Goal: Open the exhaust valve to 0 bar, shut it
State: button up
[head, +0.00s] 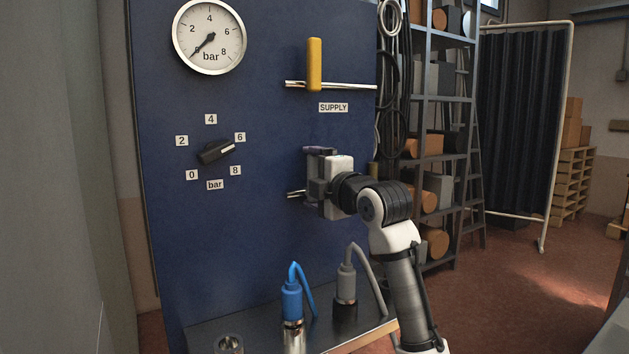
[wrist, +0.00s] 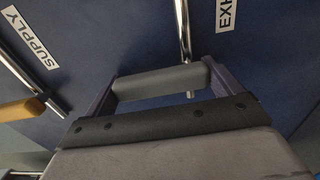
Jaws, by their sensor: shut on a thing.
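My gripper (head: 318,172) is at the blue panel, over the exhaust pipe (head: 295,194). In the wrist view its purple fingers (wrist: 160,86) are closed around a grey handle (wrist: 158,81), one finger at each end. The handle lies crosswise to the shiny exhaust pipe (wrist: 182,28). A partly cut-off label reading "EXH" (wrist: 227,12) is beside it. In the head view my gripper hides the handle. The bar gauge (head: 209,37) has its needle at the lower left, at the 0 end.
The yellow supply handle (head: 314,64) stands upright, across its pipe (head: 350,86). A black knob (head: 216,151) sits among bar labels, left of my gripper. Blue (head: 291,298) and grey (head: 346,287) hose fittings stand on the shelf below. Shelving (head: 440,100) is to the right.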

dwell(0.4)
jog(key=o, duration=1.1)
jog(key=b+v, duration=0.2)
jog(key=v, duration=1.2)
jog(key=shift+a+b, duration=0.1)
jog(key=shift+b, duration=0.25)
